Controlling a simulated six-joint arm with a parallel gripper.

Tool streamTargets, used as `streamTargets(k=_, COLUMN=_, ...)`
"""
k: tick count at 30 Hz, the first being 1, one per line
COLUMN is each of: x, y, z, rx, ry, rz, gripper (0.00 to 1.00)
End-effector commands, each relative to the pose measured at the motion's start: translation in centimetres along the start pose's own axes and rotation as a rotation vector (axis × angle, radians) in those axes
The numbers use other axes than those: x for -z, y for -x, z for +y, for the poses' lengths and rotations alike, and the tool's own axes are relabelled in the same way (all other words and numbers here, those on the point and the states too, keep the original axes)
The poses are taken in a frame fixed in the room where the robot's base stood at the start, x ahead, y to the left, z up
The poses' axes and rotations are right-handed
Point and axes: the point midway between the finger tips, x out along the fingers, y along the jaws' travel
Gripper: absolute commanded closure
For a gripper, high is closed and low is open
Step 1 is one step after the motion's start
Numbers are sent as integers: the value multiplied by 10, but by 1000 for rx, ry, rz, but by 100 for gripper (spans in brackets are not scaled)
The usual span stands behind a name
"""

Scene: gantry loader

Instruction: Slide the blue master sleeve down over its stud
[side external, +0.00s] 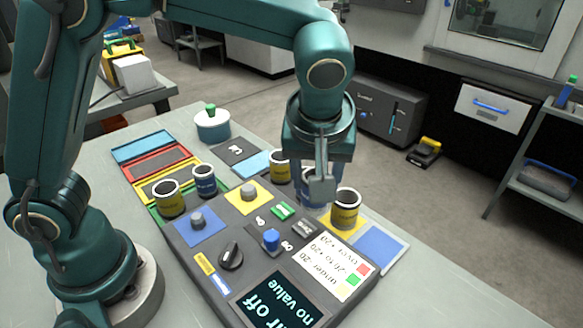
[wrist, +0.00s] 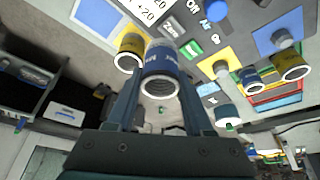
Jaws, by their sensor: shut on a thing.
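My gripper (side external: 316,190) is shut on a blue sleeve with white lettering; its fingers also show in the wrist view (wrist: 160,105). In the wrist view the held blue sleeve (wrist: 160,65) sits between the fingers, with its open rim towards the camera. In the side view the fingers hide much of it. A bare grey stud (side external: 198,218) stands on a blue square at the panel's left, well away from the gripper. Another bare grey stud (side external: 249,192) stands on a yellow square, left of the gripper. Both studs show in the wrist view too.
A yellow sleeve (side external: 345,208) stands close to the right of the gripper. Another yellow sleeve (side external: 279,167) is behind left. A third yellow sleeve (side external: 170,200) and a smaller blue sleeve (side external: 205,180) stand at the left. A blue button (side external: 271,238) and black knob (side external: 231,256) rise from the panel.

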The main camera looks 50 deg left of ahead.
Motion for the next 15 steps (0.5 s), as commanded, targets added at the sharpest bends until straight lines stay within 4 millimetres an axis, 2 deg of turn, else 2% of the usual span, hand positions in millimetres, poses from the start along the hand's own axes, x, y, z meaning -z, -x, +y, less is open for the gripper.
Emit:
streamTargets(k=1, x=2, y=5, z=-23, rx=37, ry=96, rz=2, gripper=100)
streamTargets(k=3, x=3, y=10, z=-53, rx=91, ry=230, rz=3, gripper=100)
streamTargets(k=9, x=-1, y=23, z=-129, rx=215, ry=530, rz=1, gripper=100)
streamTargets(k=12, x=-6, y=28, z=-157, rx=253, ry=624, rz=1, gripper=100)
streamTargets(k=15, x=-9, y=32, z=-176, rx=274, ry=673, rz=1, gripper=100)
